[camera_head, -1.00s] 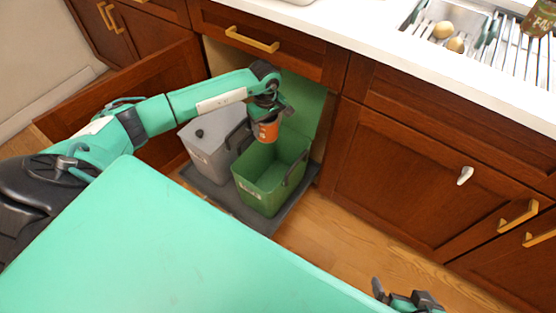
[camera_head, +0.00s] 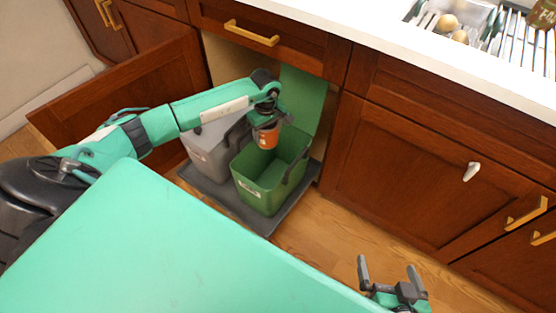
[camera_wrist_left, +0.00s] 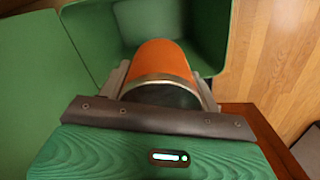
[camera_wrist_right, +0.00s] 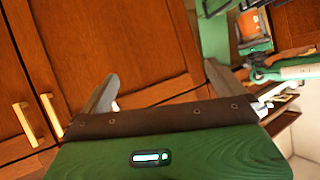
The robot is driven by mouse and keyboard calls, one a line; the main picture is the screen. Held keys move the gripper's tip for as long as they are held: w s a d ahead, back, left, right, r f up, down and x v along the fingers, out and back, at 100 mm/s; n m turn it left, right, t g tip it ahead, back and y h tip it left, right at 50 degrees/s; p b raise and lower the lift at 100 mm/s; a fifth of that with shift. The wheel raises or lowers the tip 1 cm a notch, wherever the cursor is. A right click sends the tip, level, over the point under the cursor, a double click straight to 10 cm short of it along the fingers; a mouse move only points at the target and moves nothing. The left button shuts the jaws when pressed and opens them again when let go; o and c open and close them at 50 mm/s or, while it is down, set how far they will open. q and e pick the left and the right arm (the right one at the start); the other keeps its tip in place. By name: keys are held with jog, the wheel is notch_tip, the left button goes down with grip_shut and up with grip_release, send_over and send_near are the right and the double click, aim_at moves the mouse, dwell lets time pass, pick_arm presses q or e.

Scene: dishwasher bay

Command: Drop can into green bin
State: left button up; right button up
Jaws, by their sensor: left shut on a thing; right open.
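An orange can (camera_head: 266,139) with a silver rim is held by my left gripper (camera_head: 268,124) over the open green bin (camera_head: 262,192). In the left wrist view the can (camera_wrist_left: 162,62) sits between both fingers, with the green bin (camera_wrist_left: 205,25) around and beyond it. The can's far end is at the bin's opening; its exact height above the bin floor cannot be told. My right gripper (camera_head: 391,272) is open and empty, low in front of the cabinets. Its spread fingers also show in the right wrist view (camera_wrist_right: 160,95).
A grey bin (camera_head: 212,155) stands left of the green bin on a dark pull-out tray (camera_head: 232,205). An open cabinet door (camera_head: 120,95) is at left. Closed cabinets (camera_head: 420,160) and the white counter (camera_head: 400,70) are at right. Wooden floor (camera_head: 310,240) is clear.

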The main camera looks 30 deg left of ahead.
pick_arm(q)
jog(key=o, duration=1.1)
jog(key=shift+c, duration=0.2)
notch_tip(320, 180, up, 14)
jog(key=p, duration=0.1)
jog(key=shift+p, duration=0.4)
pick_arm(e)
jog(key=d+g, duration=0.1)
jog(key=s+d+g+h, duration=0.1)
jog(key=d, duration=0.1)
jog(key=shift+d+f, duration=0.15)
jog(key=shift+d, duration=0.05)
pick_arm(q)
jog(key=shift+f, duration=0.1)
